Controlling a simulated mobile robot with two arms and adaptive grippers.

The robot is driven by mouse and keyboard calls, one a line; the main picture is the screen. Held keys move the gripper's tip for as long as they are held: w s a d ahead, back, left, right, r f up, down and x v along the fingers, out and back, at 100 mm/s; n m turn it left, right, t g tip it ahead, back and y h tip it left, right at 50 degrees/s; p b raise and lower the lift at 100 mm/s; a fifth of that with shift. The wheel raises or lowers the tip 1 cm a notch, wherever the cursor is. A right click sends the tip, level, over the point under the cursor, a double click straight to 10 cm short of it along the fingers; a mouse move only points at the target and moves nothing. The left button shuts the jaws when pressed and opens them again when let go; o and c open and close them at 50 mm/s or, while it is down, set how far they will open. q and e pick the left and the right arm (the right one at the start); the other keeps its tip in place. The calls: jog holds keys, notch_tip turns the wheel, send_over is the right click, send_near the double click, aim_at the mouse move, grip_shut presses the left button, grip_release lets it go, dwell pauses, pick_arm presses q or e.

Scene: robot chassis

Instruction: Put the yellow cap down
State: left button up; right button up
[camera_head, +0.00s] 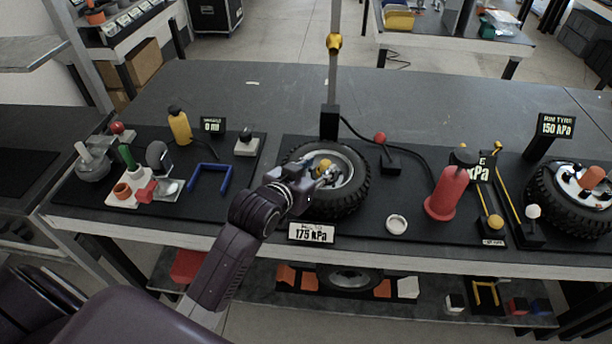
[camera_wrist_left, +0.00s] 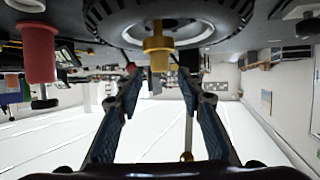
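The yellow cap (camera_head: 325,165) stands at the hub of the middle tyre (camera_head: 355,200), which lies flat on the black mat. In the left wrist view the cap (camera_wrist_left: 158,45) shows in front of the wheel, between and beyond my fingertips. My left gripper (camera_head: 318,180) is over the near part of this wheel, close to the cap. In the left wrist view its two fingers (camera_wrist_left: 158,71) are spread, with clear gaps on both sides of the cap, and hold nothing. Whether the cap touches the hub is hard to tell. My right gripper is not in view.
A dark upright post (camera_head: 330,122) stands behind the tyre. A red cylinder (camera_head: 446,190) and a white ring (camera_head: 397,224) are to its right, and a "175 kPa" sign (camera_head: 311,233) is in front. A blue bracket (camera_head: 210,179) lies left. Some mat between is free.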

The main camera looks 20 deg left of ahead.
pick_arm(q)
jog(key=v, duration=0.7)
jog(key=shift+s, duration=0.2)
jog(key=s+d+f+m+g, duration=0.1)
jog(key=s+f+g, duration=0.4)
jog(key=s+f, duration=0.6)
jog(key=s+d+f+g, duration=0.1)
jog(key=s+f+g, duration=0.5)
jog(key=s, duration=0.9)
jog(key=s+a+f+x, duration=0.1)
jog(key=s+x, duration=0.2)
jog(key=x, duration=0.9)
jog(key=s+a+x, duration=0.1)
jog(key=s+x, duration=0.1)
jog(key=x, duration=1.1)
jog(key=s+a+f+g+y, duration=0.1)
jog(key=s+a+f, duration=0.2)
jog(key=s+f, duration=1.5)
jog(key=shift+a+m, duration=0.2)
jog(key=shift+m, duration=0.1)
